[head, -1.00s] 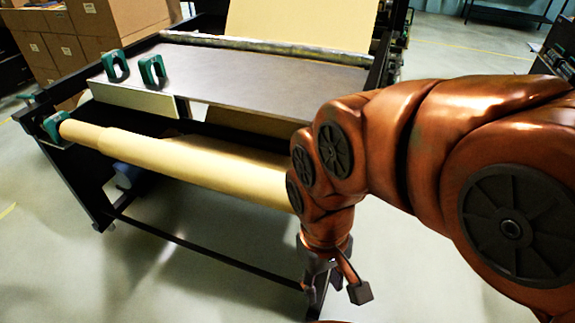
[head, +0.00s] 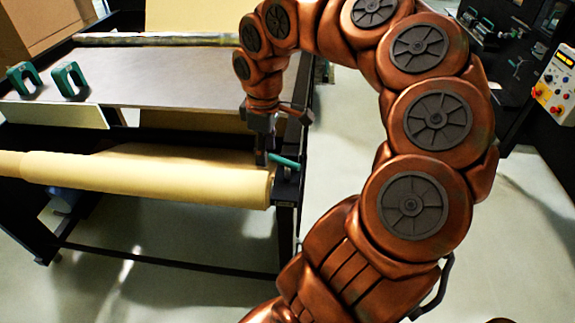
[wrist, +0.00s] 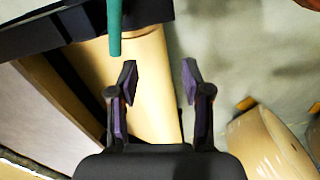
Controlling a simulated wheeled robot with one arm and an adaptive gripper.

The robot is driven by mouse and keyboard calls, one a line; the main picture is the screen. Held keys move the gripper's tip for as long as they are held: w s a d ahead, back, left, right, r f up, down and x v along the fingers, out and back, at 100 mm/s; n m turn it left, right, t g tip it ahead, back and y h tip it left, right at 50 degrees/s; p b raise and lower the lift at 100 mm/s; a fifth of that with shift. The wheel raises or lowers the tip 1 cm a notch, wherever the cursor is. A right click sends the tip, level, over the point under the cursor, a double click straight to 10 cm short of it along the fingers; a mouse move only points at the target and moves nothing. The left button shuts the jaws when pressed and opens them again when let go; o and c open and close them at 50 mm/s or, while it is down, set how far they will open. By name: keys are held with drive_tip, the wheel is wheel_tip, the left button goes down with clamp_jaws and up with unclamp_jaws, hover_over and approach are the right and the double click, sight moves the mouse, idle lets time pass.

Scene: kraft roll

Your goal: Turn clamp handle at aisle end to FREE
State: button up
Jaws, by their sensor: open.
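The clamp handle (head: 285,161) is a teal lever at the right end of the kraft roll (head: 150,177), on the frame's black side. In the wrist view the handle (wrist: 114,28) points down from the top edge, just ahead and to the left of the left finger. My gripper (head: 282,138) is over that end of the frame, close to the handle. In the wrist view the gripper (wrist: 160,78) has its two fingers apart with nothing between them. I cannot read any FREE mark.
A grey table top (head: 150,75) with two green clamps (head: 70,80) lies behind the roll. A control box (head: 555,85) with buttons stands at the far right. Another brown roll (wrist: 268,145) shows at lower right in the wrist view. The floor right of the frame is open.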

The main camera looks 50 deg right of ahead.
hover_over(287, 161)
wheel_tip(287, 161, down, 2)
drive_tip(key=shift+a+f, duration=0.1)
drive_tip(key=shift+f, duration=0.15)
drive_tip(key=shift+d+f, duration=0.2)
drive_tip(key=shift+f+p, duration=1)
drive_tip(key=shift+f, duration=2.7)
drive_tip(key=shift+c, duration=0.4)
